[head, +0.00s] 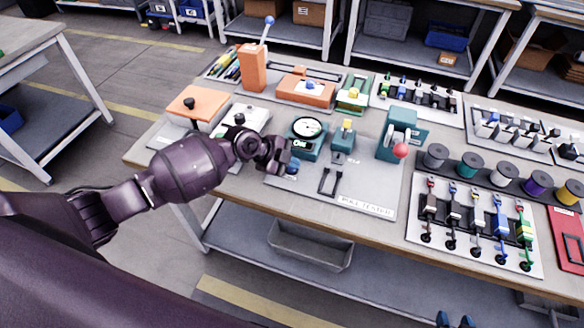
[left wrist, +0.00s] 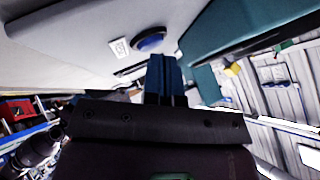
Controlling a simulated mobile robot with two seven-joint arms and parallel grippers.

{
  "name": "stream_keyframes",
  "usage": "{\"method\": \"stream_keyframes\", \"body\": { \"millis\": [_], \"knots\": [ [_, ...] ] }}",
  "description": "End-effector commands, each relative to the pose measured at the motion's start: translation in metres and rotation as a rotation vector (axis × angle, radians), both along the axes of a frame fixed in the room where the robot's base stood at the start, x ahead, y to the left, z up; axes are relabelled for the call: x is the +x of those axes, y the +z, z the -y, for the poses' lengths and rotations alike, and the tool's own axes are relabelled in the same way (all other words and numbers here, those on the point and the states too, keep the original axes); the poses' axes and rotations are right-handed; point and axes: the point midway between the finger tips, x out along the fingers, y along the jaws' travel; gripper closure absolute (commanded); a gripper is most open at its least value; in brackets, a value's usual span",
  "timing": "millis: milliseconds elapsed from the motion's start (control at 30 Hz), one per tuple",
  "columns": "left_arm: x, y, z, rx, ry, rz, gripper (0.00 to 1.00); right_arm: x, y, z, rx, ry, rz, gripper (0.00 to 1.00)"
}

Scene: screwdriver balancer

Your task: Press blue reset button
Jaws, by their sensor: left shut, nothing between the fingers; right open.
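The blue reset button (head: 292,168) is a round dome in a dark ring on the grey panel, partly hidden behind my left gripper in the head view. It shows clearly in the left wrist view (left wrist: 150,40), beside a small white label. My left gripper (head: 284,162) is shut and empty, close to the button. In the left wrist view its blue fingertips (left wrist: 160,62) are just below the button; I cannot tell whether they touch it. My right gripper (head: 455,321) is open at the bottom edge of the head view, away from the bench.
A teal dial gauge (head: 307,134) stands just behind the button. A teal press with a red knob (head: 400,150) and a black wire stand (head: 331,180) are to its right. A white-topped box (head: 240,120) and an orange platform (head: 195,103) lie to the left. Spools and screwdrivers fill the right side.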

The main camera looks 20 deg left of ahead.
Motion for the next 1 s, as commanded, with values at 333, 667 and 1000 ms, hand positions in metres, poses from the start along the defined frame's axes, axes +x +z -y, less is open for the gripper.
{"method": "stream_keyframes", "body": {
  "millis": [333,667,1000],
  "knots": [
    [0.0,-0.003,0.0,0.0,-0.001,-0.001,1.0,0.006,-0.001,-0.001,0.0,0.004,0.009,0.57],
    [0.0,-0.004,0.0,0.001,0.0,-0.001,1.0,0.002,-0.002,0.0,0.0,0.002,0.003,0.57],
    [0.0,0.006,0.0,0.001,0.001,0.0,1.0,-0.003,0.001,0.001,-0.001,-0.001,-0.003,0.57]
  ]
}}
